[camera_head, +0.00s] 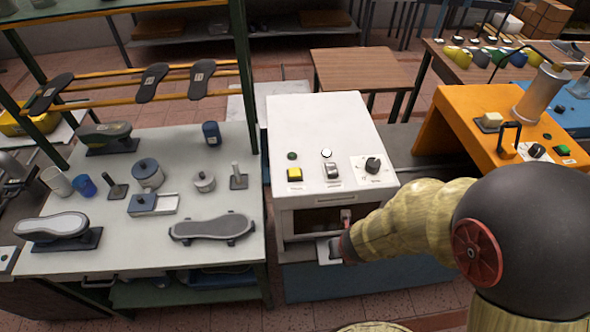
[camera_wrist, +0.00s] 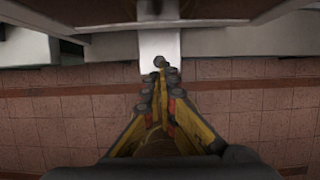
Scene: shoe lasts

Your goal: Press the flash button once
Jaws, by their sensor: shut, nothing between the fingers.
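The white machine (camera_head: 325,112) stands in the middle of the head view. Labels are too small to read, so I cannot tell which control is marked flash. My gripper (camera_head: 346,240) is at the machine's front, below the panel and apart from these controls. In the wrist view my gripper (camera_wrist: 160,65) is shut and empty, with its tips by a pale tab (camera_wrist: 159,45).
A dark opening (camera_head: 318,220) is in the machine's front. An orange console (camera_head: 470,105) with other controls stands right. The space above the white panel is clear.

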